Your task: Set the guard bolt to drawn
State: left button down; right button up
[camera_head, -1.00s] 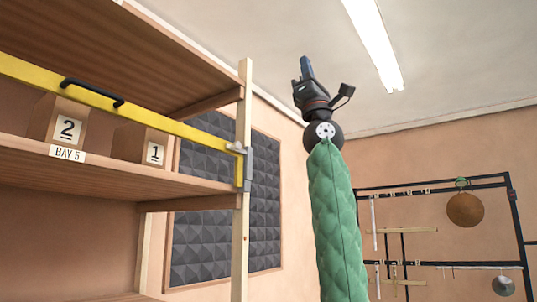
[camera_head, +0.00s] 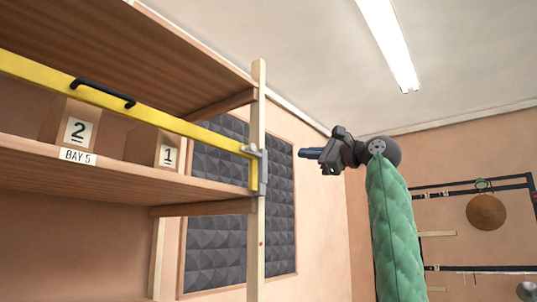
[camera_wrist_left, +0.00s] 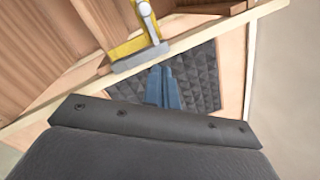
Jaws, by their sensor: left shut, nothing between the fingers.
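The guard is a yellow bar (camera_head: 190,128) with a black handle, lying across the front of the shelf bay. At its right end, on the wooden post, is the grey guard bolt (camera_head: 251,150) with its bracket (camera_head: 262,172). In the left wrist view the grey bolt fitting (camera_wrist_left: 141,57) lies ahead, above the fingertips. I cannot tell whether the bolt is drawn. My left gripper (camera_head: 303,153) points left toward the bolt, apart from it, to the right of the post. Its blue fingers (camera_wrist_left: 163,88) are shut and empty. My right gripper is not in view.
Boxes marked 2 (camera_head: 78,131) and 1 (camera_head: 168,155) stand on the shelf behind the guard. The wooden post (camera_head: 257,235) rises beside the bolt. Dark foam panels (camera_head: 215,250) hang on the wall behind. A rack with a gong (camera_head: 486,212) is at right.

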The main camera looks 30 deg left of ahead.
pick_arm(q)
jog(key=shift+s+a+f+n+h, duration=0.1)
jog(key=shift+f+n+h, duration=0.2)
jog(key=shift+f+n, duration=0.2)
jog(key=shift+s+a+f+n+h, duration=0.1)
jog(key=shift+f+n+h, duration=0.2)
jog(key=shift+f+n, duration=0.2)
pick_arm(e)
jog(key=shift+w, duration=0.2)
